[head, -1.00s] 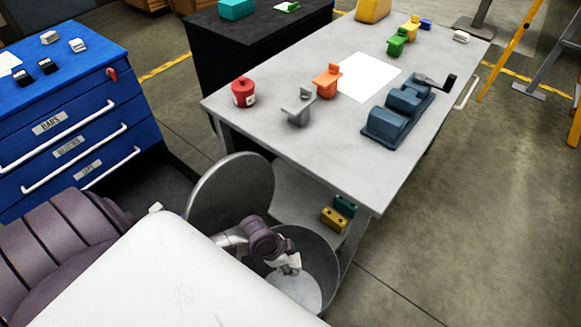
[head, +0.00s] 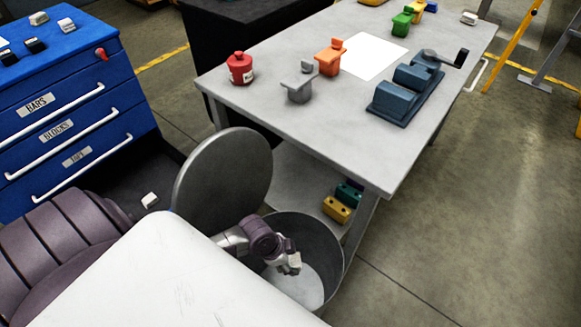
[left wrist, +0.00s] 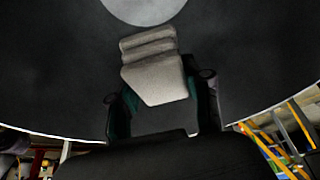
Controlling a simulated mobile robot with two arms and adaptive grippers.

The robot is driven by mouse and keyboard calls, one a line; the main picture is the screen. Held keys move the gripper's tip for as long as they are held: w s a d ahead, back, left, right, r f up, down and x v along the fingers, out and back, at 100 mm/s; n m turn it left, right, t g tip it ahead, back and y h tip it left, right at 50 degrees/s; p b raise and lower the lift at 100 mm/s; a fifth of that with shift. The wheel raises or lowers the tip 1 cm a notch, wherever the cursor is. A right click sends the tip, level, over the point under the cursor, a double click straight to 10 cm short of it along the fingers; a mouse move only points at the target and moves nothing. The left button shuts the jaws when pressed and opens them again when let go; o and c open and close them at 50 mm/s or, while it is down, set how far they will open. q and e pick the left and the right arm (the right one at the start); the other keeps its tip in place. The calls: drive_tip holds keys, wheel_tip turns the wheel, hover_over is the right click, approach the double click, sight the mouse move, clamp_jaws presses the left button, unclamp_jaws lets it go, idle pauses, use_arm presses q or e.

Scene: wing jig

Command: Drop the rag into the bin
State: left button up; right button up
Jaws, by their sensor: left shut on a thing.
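The bin (head: 328,250) is a round grey container at the bottom centre of the head view, beside the bench. Its round grey lid (head: 222,182) stands open at its left. My left gripper (head: 288,268) is at the bin's mouth, pointing down inside the rim. It is shut on the rag (left wrist: 158,75), a pale grey folded piece that shows between the fingers in the left wrist view. There the bin's dark inner wall (left wrist: 60,60) surrounds the rag, and its pale floor (left wrist: 145,8) shows beyond. The rag is apart from that floor. My right gripper is not in view.
A grey workbench (head: 330,115) stands behind the bin, with a red pot (head: 240,68), clamps and a blue fixture (head: 405,95) on top. A yellow block (head: 336,209) is on its lower shelf. A blue drawer cabinet (head: 75,125) stands at the left. Floor at the right is clear.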

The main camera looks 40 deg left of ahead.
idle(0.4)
use_arm(q)
drive_tip(key=o, duration=1.2)
drive_tip(key=v, duration=1.2)
